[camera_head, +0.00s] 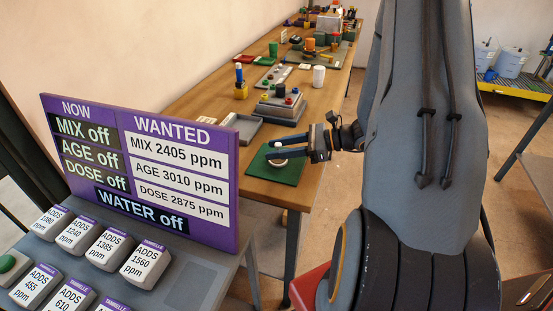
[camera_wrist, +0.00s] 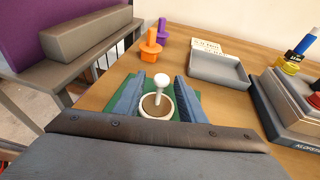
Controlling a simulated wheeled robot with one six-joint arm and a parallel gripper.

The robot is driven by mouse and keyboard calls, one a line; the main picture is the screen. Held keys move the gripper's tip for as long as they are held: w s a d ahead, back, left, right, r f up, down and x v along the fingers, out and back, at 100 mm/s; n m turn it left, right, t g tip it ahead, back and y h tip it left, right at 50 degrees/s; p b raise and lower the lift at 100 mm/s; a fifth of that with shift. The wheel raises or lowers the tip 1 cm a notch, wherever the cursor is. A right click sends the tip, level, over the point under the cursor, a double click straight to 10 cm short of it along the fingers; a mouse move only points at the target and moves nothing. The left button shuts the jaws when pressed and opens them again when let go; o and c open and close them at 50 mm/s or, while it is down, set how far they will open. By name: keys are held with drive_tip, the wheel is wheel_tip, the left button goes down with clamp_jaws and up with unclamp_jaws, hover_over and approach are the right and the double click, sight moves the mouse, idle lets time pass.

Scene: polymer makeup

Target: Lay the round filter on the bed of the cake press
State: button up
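A round white-rimmed piece with a brown middle and a white ball-topped knob (camera_wrist: 160,80) sits on the green mat (camera_wrist: 188,113); I cannot tell whether it is the round filter. In the head view, its white edge (camera_head: 277,162) shows beside my gripper, over the green mat (camera_head: 285,175). My gripper (camera_head: 272,151) is open. In the wrist view its two blue fingers (camera_wrist: 160,88) stand on either side of the knob, apart from it, with nothing held. A grey stepped block (camera_wrist: 290,105) with lettering stands to the right; I cannot tell whether it is the cake press.
A shallow grey tray (camera_wrist: 220,70) lies beyond the mat, with a white label card (camera_wrist: 207,46) behind it. Orange (camera_wrist: 151,45) and purple (camera_wrist: 162,28) knobbed pieces stand at the back left. A purple board (camera_head: 140,165) stands in front of the bench.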

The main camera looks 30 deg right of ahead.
clamp_jaws()
drive_tip(key=shift+r, duration=0.1)
